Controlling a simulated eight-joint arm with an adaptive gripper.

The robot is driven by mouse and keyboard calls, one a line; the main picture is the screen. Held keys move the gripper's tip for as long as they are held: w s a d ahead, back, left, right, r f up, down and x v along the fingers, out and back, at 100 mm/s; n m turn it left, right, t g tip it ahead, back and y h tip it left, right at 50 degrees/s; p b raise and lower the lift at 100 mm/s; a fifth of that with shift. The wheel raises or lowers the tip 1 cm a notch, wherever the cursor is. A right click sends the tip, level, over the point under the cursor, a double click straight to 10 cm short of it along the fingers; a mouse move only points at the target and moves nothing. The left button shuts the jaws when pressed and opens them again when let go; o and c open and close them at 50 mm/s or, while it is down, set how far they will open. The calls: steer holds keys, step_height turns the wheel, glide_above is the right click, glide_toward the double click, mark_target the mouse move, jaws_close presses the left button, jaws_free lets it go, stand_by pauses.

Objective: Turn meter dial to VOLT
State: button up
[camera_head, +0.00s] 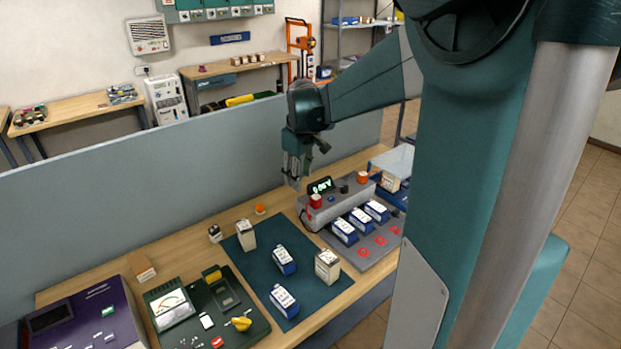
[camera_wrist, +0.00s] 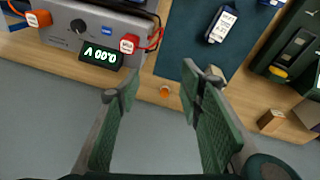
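The dark green meter (camera_head: 253,325) lies at the front left of the bench, with a white analog gauge (camera_head: 171,305) and a yellow dial (camera_head: 242,323). The dial's markings are too small to read. In the wrist view only part of the meter (camera_wrist: 292,62) shows at the right edge, and the yellow dial is out of view. My gripper (camera_head: 293,180) hangs above the back of the bench, near the grey console and well away from the meter. In the wrist view my gripper (camera_wrist: 155,88) has its fingers apart with nothing between them.
The grey console (camera_head: 330,205) has a lit display (camera_head: 320,186) and a black knob (camera_wrist: 78,26). Blue and white batteries stand on a dark mat (camera_head: 262,275). A small orange button (camera_head: 260,209) is behind it. A purple device (camera_head: 100,305) sits left of the meter. A grey partition (camera_head: 180,180) backs the bench.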

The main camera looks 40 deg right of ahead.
steer(key=d, duration=0.1)
steer(key=m+g+y+p, duration=0.1)
steer(key=m+g+p, duration=0.1)
steer(key=p, duration=0.5)
glide_above(344, 188)
step_height(344, 188, down, 9)
steer(key=shift+f, duration=0.15)
steer(key=shift+d+f, duration=0.15)
steer(key=shift+f, duration=0.1)
steer(key=shift+f, duration=3.8)
